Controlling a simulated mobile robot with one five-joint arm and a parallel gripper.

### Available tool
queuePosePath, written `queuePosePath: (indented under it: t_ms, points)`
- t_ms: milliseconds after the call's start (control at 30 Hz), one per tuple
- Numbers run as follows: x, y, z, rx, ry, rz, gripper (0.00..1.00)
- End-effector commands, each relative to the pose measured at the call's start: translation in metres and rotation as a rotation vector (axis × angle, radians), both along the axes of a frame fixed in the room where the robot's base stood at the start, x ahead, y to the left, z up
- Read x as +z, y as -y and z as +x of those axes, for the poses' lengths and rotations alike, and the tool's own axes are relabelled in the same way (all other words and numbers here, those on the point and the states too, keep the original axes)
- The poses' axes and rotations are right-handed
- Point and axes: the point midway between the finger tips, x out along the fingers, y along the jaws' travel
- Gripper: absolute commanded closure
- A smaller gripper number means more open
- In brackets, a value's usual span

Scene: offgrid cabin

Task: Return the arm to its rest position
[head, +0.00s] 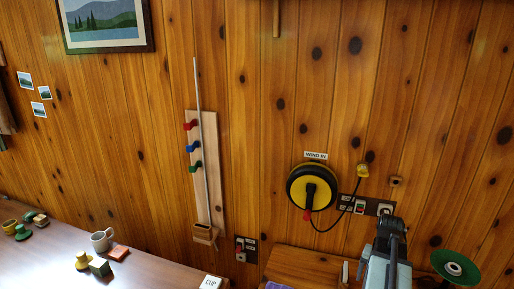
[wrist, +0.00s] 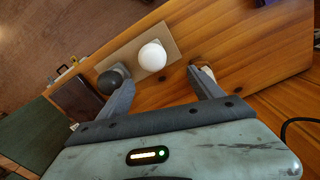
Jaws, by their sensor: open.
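My gripper (wrist: 160,80) shows in the wrist view with its two grey fingers spread apart and nothing gripped between them. A white round knob or bulb (wrist: 152,56) shows just beyond the gap, on a light board on a wooden surface. A dark grey rounded thing (wrist: 111,79) is beside the left finger, partly hidden by it. In the head view, part of my arm (head: 388,262) stands at the bottom right, in front of the wooden bench. My fingertips cannot be made out clearly there.
A green lamp-like disc (head: 455,267) is right of my arm. A table (head: 150,270) at left holds a mug (head: 102,240) and small blocks. A peg board (head: 205,170) hangs between.

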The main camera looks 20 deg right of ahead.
Motion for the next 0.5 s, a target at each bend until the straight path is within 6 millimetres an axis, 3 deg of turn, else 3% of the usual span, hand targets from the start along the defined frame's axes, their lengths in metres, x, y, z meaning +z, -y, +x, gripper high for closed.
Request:
queuePosePath:
  t_ms: [33, 100, 200, 300, 400, 500]
  points:
    - [0.0, -0.04, 0.029, 0.097, 0.0, 0.001, 0.25]
    - [0.0, -0.093, 0.062, 0.224, 0.001, 0.001, 0.25]
    - [0.0, -0.173, 0.099, 0.408, 0.002, 0.003, 0.25]
    - [0.0, -0.256, 0.122, 0.59, 0.003, 0.003, 0.25]
    - [0.0, -0.328, 0.131, 0.747, 0.003, 0.005, 0.25]
    - [0.0, -0.379, 0.131, 0.857, 0.004, 0.005, 0.25]
